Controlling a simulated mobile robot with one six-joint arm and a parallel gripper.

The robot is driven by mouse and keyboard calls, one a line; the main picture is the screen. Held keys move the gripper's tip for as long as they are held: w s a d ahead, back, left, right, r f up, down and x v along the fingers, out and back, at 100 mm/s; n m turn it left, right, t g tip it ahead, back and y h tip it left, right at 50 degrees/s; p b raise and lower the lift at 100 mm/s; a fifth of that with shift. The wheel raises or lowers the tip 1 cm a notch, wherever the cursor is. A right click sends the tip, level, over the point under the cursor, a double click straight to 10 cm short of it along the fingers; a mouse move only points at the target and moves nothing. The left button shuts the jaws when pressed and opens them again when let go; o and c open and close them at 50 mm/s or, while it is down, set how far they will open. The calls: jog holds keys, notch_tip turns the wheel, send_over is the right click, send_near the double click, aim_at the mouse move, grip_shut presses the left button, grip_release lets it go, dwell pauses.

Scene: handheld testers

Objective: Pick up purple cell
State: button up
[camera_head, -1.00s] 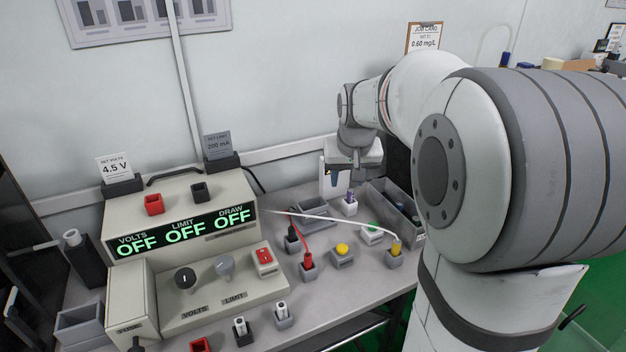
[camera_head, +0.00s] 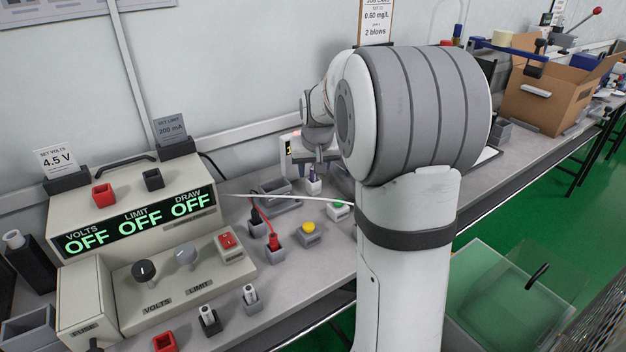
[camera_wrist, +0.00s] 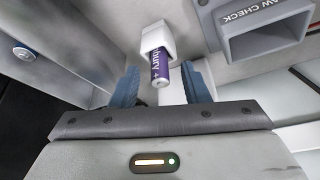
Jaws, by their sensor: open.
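The purple cell (camera_wrist: 160,70) has a purple label with white lettering and a plus mark. It sits in a small white holder (camera_wrist: 157,40); in the head view the cell (camera_head: 313,173) stands upright in its holder (camera_head: 313,187) at the back of the bench. My gripper (camera_wrist: 161,80) is open. In the wrist view its two blue-grey fingers lie on either side of the cell, with a gap at each side. In the head view my gripper (camera_head: 316,160) is just above the cell, and my arm hides part of the area to its right.
A grey bin marked "draw check" (camera_wrist: 262,42) is close to my gripper. A power unit (camera_head: 130,225) reading OFF stands at left. The wall is close behind.

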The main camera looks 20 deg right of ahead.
jog(key=shift+c, duration=0.3)
grip_shut()
